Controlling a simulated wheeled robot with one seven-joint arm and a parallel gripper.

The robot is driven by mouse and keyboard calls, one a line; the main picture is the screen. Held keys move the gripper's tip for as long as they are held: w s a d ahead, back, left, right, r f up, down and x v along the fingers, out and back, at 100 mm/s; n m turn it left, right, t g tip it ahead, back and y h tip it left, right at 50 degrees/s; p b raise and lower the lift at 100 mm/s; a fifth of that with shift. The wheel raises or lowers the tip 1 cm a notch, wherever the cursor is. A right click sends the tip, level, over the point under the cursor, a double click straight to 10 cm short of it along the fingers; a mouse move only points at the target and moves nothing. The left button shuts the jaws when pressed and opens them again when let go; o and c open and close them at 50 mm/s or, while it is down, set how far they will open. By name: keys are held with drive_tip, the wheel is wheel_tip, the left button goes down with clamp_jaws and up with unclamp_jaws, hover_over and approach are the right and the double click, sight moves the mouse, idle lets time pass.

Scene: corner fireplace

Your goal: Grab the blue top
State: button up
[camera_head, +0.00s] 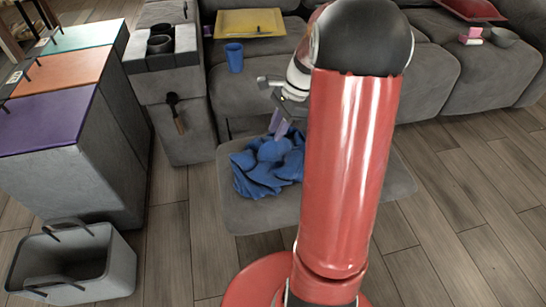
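A crumpled blue top (268,165) lies in a heap on the left part of a grey padded ottoman (335,205). My gripper (281,122) points down just above the top's upper edge, with a lavender strip showing at its lower end. I cannot tell whether that strip is a finger or something held, or whether it touches the cloth. My red arm stands in front and hides the right side of the ottoman. The gap between the fingers does not show clearly.
A grey sofa runs behind, bearing a yellow tray (250,22) and a blue cup (234,57). A cabinet with purple, orange and teal tops (48,123) stands left. A grey basket (72,262) sits on the floor at lower left. The right floor is clear.

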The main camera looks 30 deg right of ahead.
sight(273, 155)
drive_tip(key=x, duration=0.4)
drive_tip(key=shift+f, duration=0.2)
drive_tip(key=shift+c, duration=0.4)
clamp_jaws()
